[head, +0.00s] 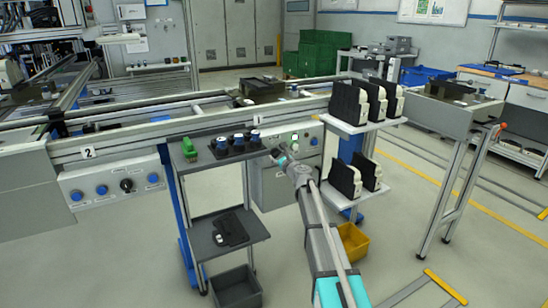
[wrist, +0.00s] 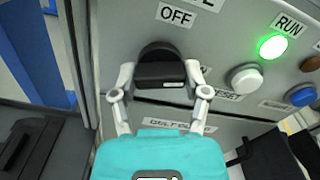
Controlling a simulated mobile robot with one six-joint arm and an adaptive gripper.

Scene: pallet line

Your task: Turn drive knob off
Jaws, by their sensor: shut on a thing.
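The drive knob (wrist: 161,70) is a black rotary knob on a grey control panel (wrist: 116,52), under a label reading OFF. Its grip bar lies roughly level across the wrist view. My gripper (wrist: 160,78) is shut on it, one pale finger at each side. Another label just right of the knob is partly hidden by a finger. A green lamp (wrist: 273,47) under the RUN label is lit. In the head view my gripper (head: 281,156) reaches the panel (head: 275,185) below the conveyor; my arm hides the knob there.
A white button (wrist: 245,78) by the RESET label and a blue button (wrist: 301,95) sit right of the knob. In the head view, a shelf (head: 228,153) with blue-topped items stands left, and a rack of black-and-white parts (head: 362,102) stands close right.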

